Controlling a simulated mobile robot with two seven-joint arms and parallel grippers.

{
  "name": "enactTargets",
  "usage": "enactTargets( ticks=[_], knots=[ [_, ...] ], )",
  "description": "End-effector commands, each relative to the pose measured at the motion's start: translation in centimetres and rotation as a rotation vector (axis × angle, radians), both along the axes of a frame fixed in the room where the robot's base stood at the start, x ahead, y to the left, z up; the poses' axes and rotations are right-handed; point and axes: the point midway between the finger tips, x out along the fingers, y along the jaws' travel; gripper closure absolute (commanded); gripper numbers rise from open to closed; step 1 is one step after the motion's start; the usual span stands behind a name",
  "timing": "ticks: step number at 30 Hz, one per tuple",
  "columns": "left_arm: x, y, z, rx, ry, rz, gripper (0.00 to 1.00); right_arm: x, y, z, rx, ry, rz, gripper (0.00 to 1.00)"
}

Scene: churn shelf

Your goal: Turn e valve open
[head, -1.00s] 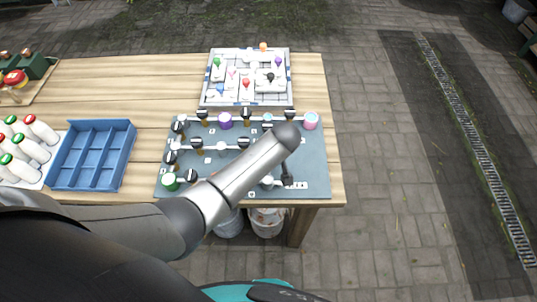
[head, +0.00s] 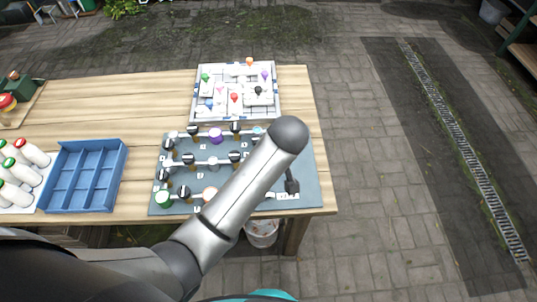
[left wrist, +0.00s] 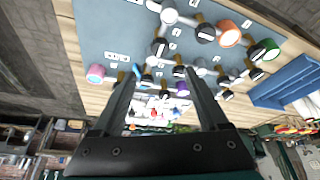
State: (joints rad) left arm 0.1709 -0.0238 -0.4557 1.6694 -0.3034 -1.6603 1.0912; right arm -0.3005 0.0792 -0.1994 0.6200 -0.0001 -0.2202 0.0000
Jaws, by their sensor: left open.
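A blue-grey board (head: 308,165) on the wooden table carries pale pipes with several black-handled valves, such as one at the back (head: 235,127) and one in the middle row (head: 187,159). Small white letter tags lie beside them, too small to read, so I cannot tell which is the e valve. In the left wrist view, the board (left wrist: 97,35) and several valves (left wrist: 206,32) show beyond my left gripper (left wrist: 160,72), whose two fingers are apart and appear empty. In the head view, my left arm covers the front right part of the board. My right gripper is out of view.
A white maze-like tray (head: 194,108) with coloured pegs stands behind the board. A blue divided crate (head: 120,165) and white bottles (head: 32,152) stand at left. Purple (head: 215,135) and green (head: 163,198) caps sit on the pipes. Paving lies right of the table.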

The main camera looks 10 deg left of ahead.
Motion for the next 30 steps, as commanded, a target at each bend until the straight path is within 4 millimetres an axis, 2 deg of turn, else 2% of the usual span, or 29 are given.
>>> enactTargets(
  ticks=[3,9,26,30],
  knots=[
    [-0.5,-0.4,1.5,-0.001,-0.001,0.001,0.23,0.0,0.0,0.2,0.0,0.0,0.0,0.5],
    [-0.9,-0.7,2.6,0.0,0.0,0.0,0.23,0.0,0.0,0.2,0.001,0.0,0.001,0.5],
    [-0.9,-0.7,2.6,0.0,0.002,-0.001,0.23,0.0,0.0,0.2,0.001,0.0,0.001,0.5],
    [-2.1,-0.3,2.0,-0.013,0.023,-0.042,0.23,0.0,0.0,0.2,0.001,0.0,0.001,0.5]
  ],
)
